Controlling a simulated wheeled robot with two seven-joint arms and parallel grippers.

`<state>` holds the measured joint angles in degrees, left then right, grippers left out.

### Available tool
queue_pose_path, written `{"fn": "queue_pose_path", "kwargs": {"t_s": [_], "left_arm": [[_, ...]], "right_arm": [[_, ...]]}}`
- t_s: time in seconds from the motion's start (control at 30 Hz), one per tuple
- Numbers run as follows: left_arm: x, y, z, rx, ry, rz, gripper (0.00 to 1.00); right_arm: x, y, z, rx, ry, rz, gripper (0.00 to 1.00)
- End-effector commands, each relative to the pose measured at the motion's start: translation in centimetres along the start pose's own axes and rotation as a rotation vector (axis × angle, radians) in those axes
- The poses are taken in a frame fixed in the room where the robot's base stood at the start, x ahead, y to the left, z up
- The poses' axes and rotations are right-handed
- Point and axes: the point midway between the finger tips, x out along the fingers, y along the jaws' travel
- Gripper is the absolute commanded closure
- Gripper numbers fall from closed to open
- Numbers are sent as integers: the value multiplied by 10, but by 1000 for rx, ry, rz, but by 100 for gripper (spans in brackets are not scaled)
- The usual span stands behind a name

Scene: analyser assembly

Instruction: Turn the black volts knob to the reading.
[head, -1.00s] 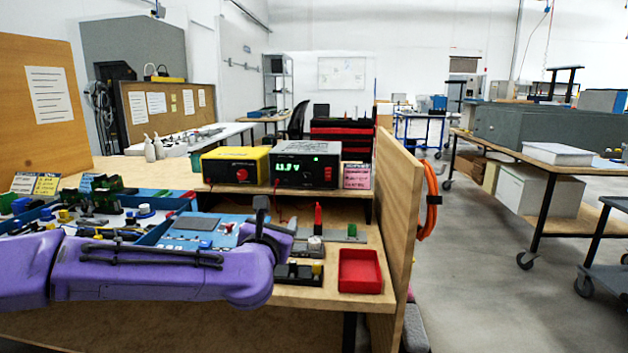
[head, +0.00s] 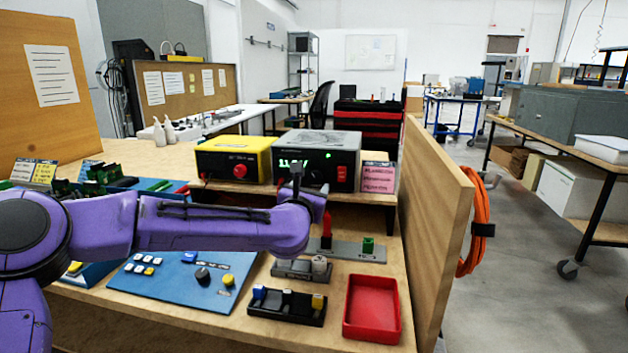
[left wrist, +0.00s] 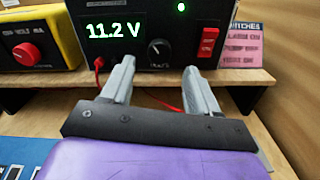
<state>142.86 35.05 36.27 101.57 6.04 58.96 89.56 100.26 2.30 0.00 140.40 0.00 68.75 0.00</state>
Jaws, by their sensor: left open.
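The black volts knob (left wrist: 160,50), with a white pointer mark, is on the front of the dark power supply (head: 333,142). In the left wrist view the green display (left wrist: 113,30) reads 11.2 V. My left gripper (left wrist: 160,68) is open and empty. Its two grey fingers point at the supply's front, with the knob seen between and just beyond their tips; it looks apart from them. In the head view the left gripper (head: 296,172) is in front of the supply and seems to hide the knob. My right gripper is not in view.
A yellow unit (head: 235,158) with a red knob stands left of the supply. A pink note (head: 377,180) stands right. A red cable (left wrist: 168,101) hangs under the fingers. Below are a blue panel (head: 150,290) with another dark knob, a red tray (head: 371,308), and an upright board (head: 440,230).

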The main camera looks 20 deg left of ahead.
Motion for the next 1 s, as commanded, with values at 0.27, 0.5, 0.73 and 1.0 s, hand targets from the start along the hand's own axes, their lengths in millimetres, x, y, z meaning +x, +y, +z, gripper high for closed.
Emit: {"fn": "queue_pose_path", "kwargs": {"t_s": [0.27,0.5,0.73,1.0], "left_arm": [[44,2,0,0,1,4,40],[47,3,-1,0,1,4,40],[47,4,-1,0,1,5,95],[47,4,0,15,1,5,96]], "right_arm": [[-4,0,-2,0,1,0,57],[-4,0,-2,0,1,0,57],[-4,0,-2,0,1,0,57],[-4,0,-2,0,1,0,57]]}}
